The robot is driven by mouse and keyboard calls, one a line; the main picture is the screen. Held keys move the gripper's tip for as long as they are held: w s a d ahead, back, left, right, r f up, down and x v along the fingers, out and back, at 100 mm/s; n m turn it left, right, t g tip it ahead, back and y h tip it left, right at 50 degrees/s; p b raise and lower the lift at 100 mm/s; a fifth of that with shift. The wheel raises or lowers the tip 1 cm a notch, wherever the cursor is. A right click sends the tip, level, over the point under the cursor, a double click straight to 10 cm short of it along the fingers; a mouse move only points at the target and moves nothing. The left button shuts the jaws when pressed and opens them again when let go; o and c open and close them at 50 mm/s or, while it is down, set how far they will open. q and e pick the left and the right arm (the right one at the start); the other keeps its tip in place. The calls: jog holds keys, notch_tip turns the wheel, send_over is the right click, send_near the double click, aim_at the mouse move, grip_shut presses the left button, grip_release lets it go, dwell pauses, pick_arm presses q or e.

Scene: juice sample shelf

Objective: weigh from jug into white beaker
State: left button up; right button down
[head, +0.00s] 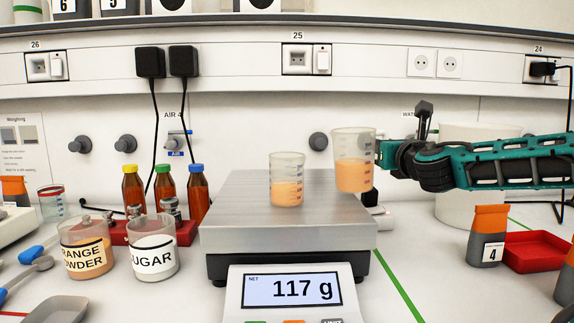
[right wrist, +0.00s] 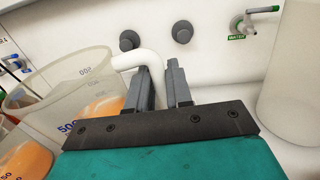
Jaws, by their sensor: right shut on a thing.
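A translucent whitish beaker (head: 287,168) stands upright on the steel pan of the scale (head: 245,215), with orange juice in its lower part. The scale's display (head: 293,291) reads NET 117 g. My right gripper (head: 384,155) is shut on the handle of the translucent jug (head: 353,145), which is about half full of orange juice. The jug is held right of the beaker, apart from it and nearly upright. My left gripper is out of view.
Jars of orange powder (head: 85,258) and sugar (head: 153,255) stand left of the scale, with several capped bottles in a red rack (head: 185,232) behind. At right are a large white bucket (head: 450,200), a grey-orange bag marked 4 (head: 487,222) and a red tray (head: 535,252).

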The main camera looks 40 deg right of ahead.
jog(key=shift+s+d+f, duration=0.1)
jog(key=shift+d+f, duration=0.05)
jog(key=shift+f, duration=0.05)
jog(key=shift+m, duration=0.3)
jog(key=shift+d+r+p, duration=0.1)
jog(key=shift+r+p, duration=0.25)
jog(key=shift+r, duration=0.1)
notch_tip(320, 180, up, 5)
jog(key=p, duration=0.4)
jog(key=shift+r+p, duration=0.1)
jog(key=shift+p, duration=0.3)
dwell(0.6)
